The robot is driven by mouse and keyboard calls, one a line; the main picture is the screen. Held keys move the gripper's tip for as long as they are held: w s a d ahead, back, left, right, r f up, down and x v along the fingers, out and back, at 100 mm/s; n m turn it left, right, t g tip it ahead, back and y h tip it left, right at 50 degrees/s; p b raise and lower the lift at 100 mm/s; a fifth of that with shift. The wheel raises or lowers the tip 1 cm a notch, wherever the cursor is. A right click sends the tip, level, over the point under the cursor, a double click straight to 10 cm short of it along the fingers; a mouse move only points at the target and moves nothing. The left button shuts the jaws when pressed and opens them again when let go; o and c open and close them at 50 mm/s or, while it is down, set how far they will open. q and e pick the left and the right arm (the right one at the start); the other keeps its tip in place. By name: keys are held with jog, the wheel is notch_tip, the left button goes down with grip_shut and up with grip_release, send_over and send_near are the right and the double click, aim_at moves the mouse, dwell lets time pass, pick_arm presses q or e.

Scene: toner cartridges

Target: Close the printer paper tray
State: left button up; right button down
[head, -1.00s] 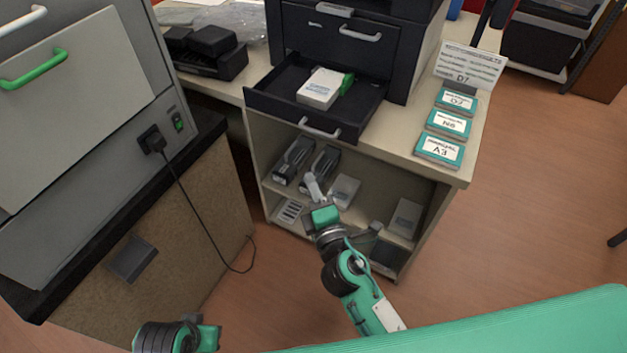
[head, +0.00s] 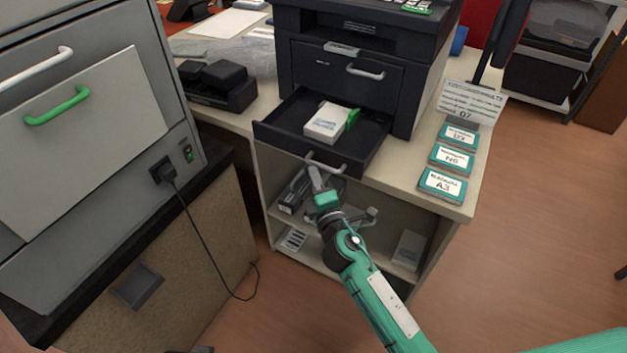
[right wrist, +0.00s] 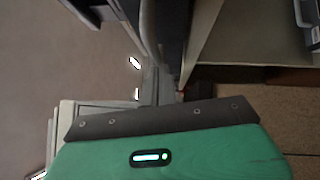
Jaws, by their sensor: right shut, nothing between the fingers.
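The black printer (head: 345,90) stands on the counter. Its paper tray (head: 305,150) is pulled out toward me and holds a white ream (head: 326,124) with a green piece at its right end. A pale bar handle (head: 324,165) is on the tray's front. My right gripper (head: 314,172) is shut and empty, its tip at or just below this handle; I cannot tell whether they touch. In the right wrist view, the shut fingers (right wrist: 158,88) point away from the green gripper body. My left gripper does not show clearly in the head view.
Below the counter, an open shelf (head: 300,247) holds cartridges and boxes. Three labelled teal boxes (head: 441,185) and a sign (head: 470,102) stand right of the printer. A grey cabinet (head: 90,130) with a hanging cord is at the left.

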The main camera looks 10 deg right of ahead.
aim_at(333, 164)
jog(key=w+d, duration=0.1)
jog(key=w, duration=0.1)
jog(key=w+d, duration=0.3)
jog(key=w, duration=0.1)
jog(key=shift+w+d, duration=0.2)
jog(key=shift+d, duration=0.1)
jog(key=shift+w+d, duration=0.35)
jog(key=shift+f, duration=0.1)
